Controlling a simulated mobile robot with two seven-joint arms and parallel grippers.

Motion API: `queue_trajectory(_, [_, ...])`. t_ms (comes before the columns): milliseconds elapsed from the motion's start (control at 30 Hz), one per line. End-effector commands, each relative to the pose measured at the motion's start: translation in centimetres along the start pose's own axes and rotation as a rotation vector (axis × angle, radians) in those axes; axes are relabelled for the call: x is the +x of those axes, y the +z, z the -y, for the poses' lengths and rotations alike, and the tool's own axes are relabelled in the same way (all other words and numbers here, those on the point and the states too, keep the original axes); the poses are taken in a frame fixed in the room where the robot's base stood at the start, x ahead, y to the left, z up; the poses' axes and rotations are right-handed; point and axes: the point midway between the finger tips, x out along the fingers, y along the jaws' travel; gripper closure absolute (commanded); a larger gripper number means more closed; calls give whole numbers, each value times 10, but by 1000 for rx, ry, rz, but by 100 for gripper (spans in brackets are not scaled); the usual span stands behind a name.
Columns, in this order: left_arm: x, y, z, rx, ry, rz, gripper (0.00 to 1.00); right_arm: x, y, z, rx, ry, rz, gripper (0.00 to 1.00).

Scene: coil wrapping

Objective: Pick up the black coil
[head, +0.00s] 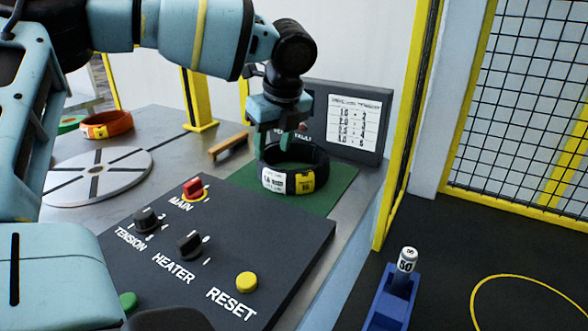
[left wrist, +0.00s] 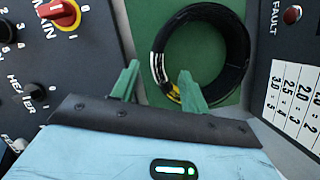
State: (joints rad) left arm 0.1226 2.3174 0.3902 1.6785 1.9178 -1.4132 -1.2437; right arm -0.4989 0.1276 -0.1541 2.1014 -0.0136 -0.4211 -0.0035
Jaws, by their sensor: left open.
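The black coil (head: 319,174) lies flat on a green mat (head: 340,187), with a white label and a yellow label on its side. In the left wrist view the coil (left wrist: 238,52) is a ring with the green mat showing through its middle. My left gripper (head: 275,143) points down over the coil's far left part, its green fingers apart. In the left wrist view the left gripper (left wrist: 158,88) has one finger overlapping the coil's near rim and the other left of the coil. Whether the fingers touch it cannot be told. My right gripper is not in view.
A dark control panel (head: 225,215) with knobs and buttons stands before the mat. A sign panel (head: 352,125) stands behind the coil. A grey turntable (head: 98,175), an orange coil (head: 107,125) and a wooden bar (head: 229,146) are further left. Yellow posts and a mesh fence border the right.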

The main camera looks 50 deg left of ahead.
Motion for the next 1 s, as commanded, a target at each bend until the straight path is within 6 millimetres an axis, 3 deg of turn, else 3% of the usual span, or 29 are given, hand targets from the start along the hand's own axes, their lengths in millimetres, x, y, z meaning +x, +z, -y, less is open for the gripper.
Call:
queue_trajectory(200, [23,0,-1,1,4,-2,55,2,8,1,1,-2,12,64])
queue_trajectory(433, [31,0,-1,0,3,-1,55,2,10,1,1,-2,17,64])
queue_trajectory(733, [70,2,-4,1,4,-1,55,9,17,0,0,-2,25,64])
queue_trajectory(1000, [76,2,-4,0,1,-1,55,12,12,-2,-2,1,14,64])
